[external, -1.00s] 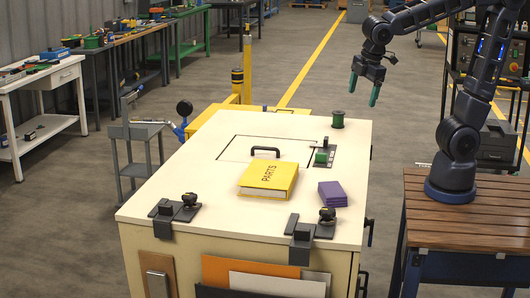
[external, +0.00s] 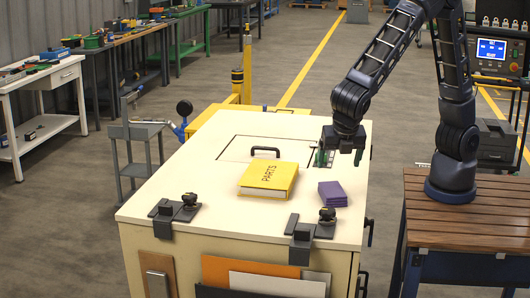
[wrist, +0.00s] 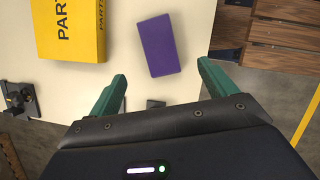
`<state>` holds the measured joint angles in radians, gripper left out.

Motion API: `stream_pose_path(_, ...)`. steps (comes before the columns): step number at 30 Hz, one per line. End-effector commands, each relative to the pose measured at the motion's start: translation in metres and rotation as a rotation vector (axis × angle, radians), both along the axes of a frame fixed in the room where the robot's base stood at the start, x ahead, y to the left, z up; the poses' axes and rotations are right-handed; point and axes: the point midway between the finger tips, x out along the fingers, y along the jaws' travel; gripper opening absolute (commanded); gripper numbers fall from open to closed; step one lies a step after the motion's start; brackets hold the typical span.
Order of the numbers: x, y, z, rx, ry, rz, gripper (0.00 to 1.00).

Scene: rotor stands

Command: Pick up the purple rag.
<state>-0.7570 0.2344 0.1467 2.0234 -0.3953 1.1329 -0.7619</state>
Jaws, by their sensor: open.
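The folded purple rag (external: 332,194) lies flat on the cream bench top, right of the yellow PARTS book (external: 268,180). In the wrist view the purple rag (wrist: 160,45) lies beyond the fingertips, between their lines and apart from them. My gripper (external: 340,157) is above the right side of the bench top, behind the rag, with green fingers pointing down. In the wrist view my gripper (wrist: 160,70) is open and empty. The yellow book (wrist: 70,28) is at the upper left there.
The cream bench top (external: 225,215) has a black handle (external: 265,151) on its lid. Black clamps (external: 312,228) (external: 176,210) sit along the front edge. My arm stands on a wooden-topped table (external: 480,220) at the right, across a gap.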

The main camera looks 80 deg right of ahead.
Motion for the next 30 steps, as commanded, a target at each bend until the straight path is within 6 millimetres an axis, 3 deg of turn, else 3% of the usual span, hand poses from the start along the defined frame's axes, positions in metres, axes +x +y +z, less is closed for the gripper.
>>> stream_pose_path(5,-0.001,0.007,-0.012,-0.014,0.008,0.033,0.84)
stream_pose_path(12,0.003,-0.006,-0.043,-0.013,0.010,0.031,0.84)
stream_pose_path(22,0.007,-0.016,-0.064,-0.013,0.009,0.030,0.84)
stream_pose_path(30,0.012,-0.030,-0.096,-0.013,0.009,0.030,0.84)
